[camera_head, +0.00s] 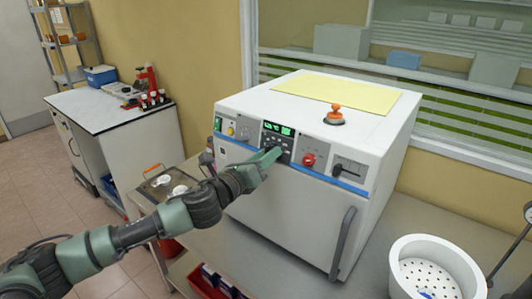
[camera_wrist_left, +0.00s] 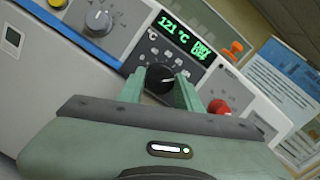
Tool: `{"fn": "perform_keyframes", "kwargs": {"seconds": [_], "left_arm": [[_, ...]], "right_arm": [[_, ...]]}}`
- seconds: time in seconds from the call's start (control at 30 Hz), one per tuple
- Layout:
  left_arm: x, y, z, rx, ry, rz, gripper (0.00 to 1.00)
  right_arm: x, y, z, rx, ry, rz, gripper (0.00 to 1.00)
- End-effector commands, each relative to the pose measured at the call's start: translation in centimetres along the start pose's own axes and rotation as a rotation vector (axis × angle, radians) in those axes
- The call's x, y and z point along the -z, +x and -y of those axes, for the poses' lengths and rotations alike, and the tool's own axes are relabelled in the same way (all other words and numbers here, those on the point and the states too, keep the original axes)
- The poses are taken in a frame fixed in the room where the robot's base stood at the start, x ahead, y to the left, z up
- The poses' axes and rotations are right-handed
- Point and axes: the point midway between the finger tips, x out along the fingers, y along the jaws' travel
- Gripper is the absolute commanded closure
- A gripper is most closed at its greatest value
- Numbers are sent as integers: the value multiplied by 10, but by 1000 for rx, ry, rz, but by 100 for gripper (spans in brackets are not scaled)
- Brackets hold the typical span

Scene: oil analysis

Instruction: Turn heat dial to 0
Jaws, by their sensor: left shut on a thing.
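The heat dial (camera_wrist_left: 158,77) is a round black knob with a white pointer line, on a dark panel under a green display (camera_wrist_left: 183,36) that reads 121 °C. In the left wrist view the two green fingers of my left gripper (camera_wrist_left: 160,88) stand on either side of the dial, closed on it. In the head view my left gripper (camera_head: 274,156) reaches the front panel of the white oven-like machine (camera_head: 270,205), just below the display. The fingers hide the dial there. My right gripper is not in view.
A red knob (camera_head: 309,160) sits right of the dial, and a grey knob (camera_wrist_left: 98,20) sits to its left. A door handle (camera_head: 342,245) sticks out lower right. A white perforated basket (camera_head: 405,250) stands at right. A tray (camera_head: 150,190) lies left of the machine.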

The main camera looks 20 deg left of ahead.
Motion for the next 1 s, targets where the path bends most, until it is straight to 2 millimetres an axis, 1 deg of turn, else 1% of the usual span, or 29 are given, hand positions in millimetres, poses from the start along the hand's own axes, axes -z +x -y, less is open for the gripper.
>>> {"fn": "perform_keyframes", "kwargs": {"seconds": [0.03, 0.57, 1.0], "left_arm": [[0, 0, 2, -9, -48, 0, 100], [-1, 0, 3, -117, -541, 26, 100], [-2, 0, 5, -205, -948, 48, 100]], "right_arm": [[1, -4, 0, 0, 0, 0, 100], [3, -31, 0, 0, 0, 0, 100], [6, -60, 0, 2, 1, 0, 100]]}}
